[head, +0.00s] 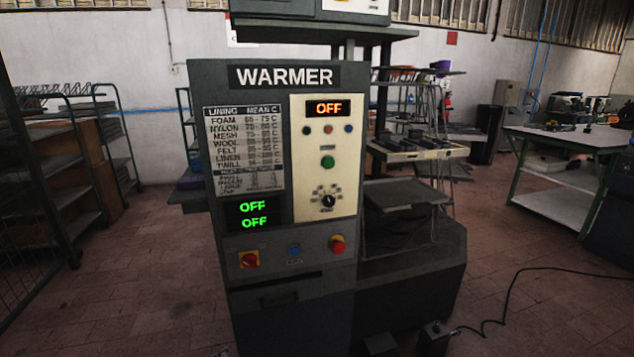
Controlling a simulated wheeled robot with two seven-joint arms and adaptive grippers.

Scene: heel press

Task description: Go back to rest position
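The heel press machine (290,75) stands in the middle of the head view, with a dark front panel labelled WARMER. Its upper display (325,108) reads OFF in orange, and the lower display (253,214) reads OFF twice in green. A green button (327,162) and a black rotary knob (328,201) sit on the cream panel. Below are a red and yellow switch (249,259), a blue button (294,250) and a red button (338,244). Neither of my grippers shows in the view.
A rack with shelves (100,130) stands at the left. A green-framed table (570,137) stands at the right. A pedal box (434,336) with a black cable (510,292) lies on the floor at the lower right. Tiled floor is open on both sides of the machine.

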